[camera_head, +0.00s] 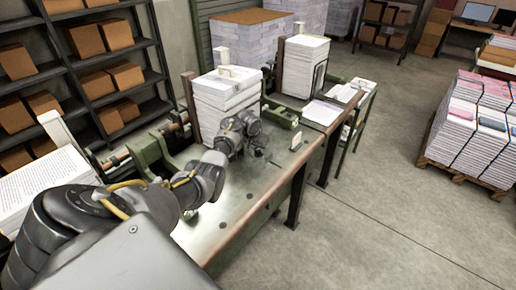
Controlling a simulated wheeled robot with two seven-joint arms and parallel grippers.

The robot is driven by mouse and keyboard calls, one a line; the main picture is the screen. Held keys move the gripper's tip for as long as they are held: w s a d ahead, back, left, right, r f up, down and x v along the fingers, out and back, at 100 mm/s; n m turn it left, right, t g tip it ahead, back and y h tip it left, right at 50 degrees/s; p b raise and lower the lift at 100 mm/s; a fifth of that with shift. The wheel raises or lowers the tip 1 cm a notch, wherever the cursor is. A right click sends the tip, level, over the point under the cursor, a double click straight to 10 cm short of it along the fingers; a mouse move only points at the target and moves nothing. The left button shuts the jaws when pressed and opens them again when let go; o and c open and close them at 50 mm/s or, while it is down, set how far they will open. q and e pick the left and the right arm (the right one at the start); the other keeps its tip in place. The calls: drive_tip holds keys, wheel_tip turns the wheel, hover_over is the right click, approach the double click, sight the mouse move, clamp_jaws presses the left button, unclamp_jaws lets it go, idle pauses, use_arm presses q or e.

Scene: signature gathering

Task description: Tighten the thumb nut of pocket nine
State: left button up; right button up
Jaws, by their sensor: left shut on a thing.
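My left arm reaches in from the lower left over the long metal gathering table (232,222). My left gripper (256,147) is low over the table top, at the front right corner of a tall stack of white signatures (222,92) in a pocket. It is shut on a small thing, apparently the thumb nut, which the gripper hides. No pocket number is readable. My right gripper is not in view.
A second signature stack (303,66) stands in a pocket farther along the table. Loose sheets (322,112) lie near its far end. Shelves with cardboard boxes (86,40) stand at left. A loaded pallet (465,175) is at right, with clear floor between.

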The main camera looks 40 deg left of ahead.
use_arm(q)
drive_tip(key=shift+m, duration=0.5)
drive_tip(key=o, duration=1)
drive_tip(key=shift+a, duration=0.1)
drive_tip(key=shift+s+r, duration=0.1)
drive_tip(key=shift+r, duration=0.4)
drive_tip(key=v, duration=0.9)
drive_tip(key=shift+s+r, duration=0.25)
drive_tip(key=shift+r, duration=0.05)
drive_tip(key=shift+a, duration=0.15)
